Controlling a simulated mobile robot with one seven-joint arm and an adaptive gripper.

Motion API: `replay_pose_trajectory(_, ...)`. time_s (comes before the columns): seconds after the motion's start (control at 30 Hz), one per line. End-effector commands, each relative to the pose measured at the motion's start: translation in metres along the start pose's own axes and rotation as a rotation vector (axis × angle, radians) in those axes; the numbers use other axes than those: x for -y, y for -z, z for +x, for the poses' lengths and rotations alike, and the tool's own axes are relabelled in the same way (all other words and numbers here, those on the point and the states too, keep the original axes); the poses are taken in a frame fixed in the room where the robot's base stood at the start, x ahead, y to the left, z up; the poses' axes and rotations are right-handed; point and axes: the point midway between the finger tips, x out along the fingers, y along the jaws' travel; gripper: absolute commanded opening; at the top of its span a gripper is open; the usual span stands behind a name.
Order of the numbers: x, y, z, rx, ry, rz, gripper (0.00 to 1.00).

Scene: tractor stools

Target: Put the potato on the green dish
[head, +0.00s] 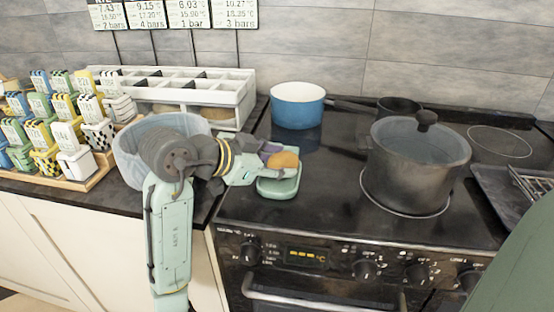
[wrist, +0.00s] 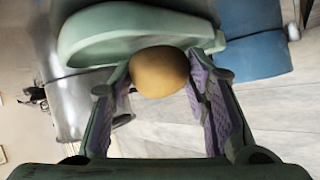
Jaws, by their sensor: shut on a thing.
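The potato (head: 283,160) is an orange-brown lump held between the fingers of my gripper (head: 273,156). In the wrist view the potato (wrist: 160,72) sits between the purple pads of my gripper (wrist: 163,85). The green dish (head: 279,188) is a small pale green dish on the left front of the black stove top. The potato appears above or at the dish's far part in the head view. In the wrist view the dish (wrist: 100,35) shows just beyond the potato and partly behind it. I cannot tell whether the potato touches the dish.
A blue pot (head: 297,108) stands behind the dish. A large grey lidded pot (head: 415,165) stands to its right. A clear bin (head: 128,160) is beneath my arm at left. A white divided rack (head: 235,92) stands behind. The stove front between dish and grey pot is clear.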

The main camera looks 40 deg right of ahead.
Motion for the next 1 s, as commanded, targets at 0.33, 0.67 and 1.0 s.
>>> replay_pose_trajectory(0.33, -0.0011, -0.0039, 0.0021, 0.0, 0.001, 0.0, 0.12)
replay_pose_trajectory(0.67, -0.0013, -0.0045, 0.0025, 0.0, 0.001, 0.0, 0.6)
replay_pose_trajectory(1.0, -0.0014, -0.0042, 0.0024, 0.001, 0.0, 0.001, 0.63)
